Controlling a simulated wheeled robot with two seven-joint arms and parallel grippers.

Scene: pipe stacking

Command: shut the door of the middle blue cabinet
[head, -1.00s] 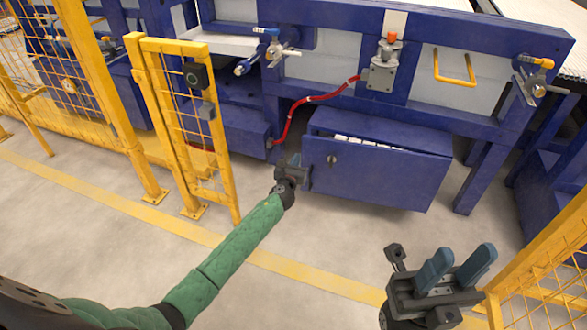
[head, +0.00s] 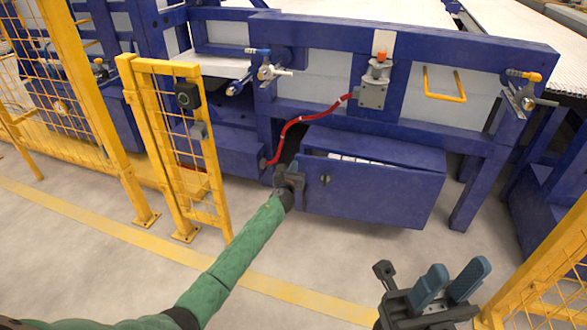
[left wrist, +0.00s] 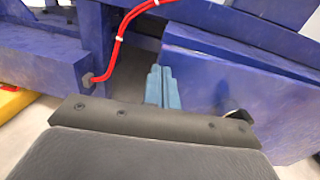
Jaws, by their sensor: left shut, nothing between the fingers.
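The middle blue cabinet (head: 420,154) sits under the blue machine frame. Its blue door (head: 375,196) stands ajar, with a gap along the top where white contents (head: 350,158) show. A round lock is on the door's left part. My left gripper (head: 292,176) is at the door's left edge, its fingers shut and empty. In the left wrist view its blue fingertips (left wrist: 162,86) lie close to the left edge of the door (left wrist: 225,85); I cannot tell whether they touch. My right gripper (head: 458,268) is open and empty at the lower right, away from the cabinet.
A red hose (head: 293,126) runs down left of the cabinet to another blue box (head: 225,150). A yellow mesh gate (head: 180,150) stands at left, and yellow fencing (head: 545,275) is at lower right. Open grey floor lies before the door.

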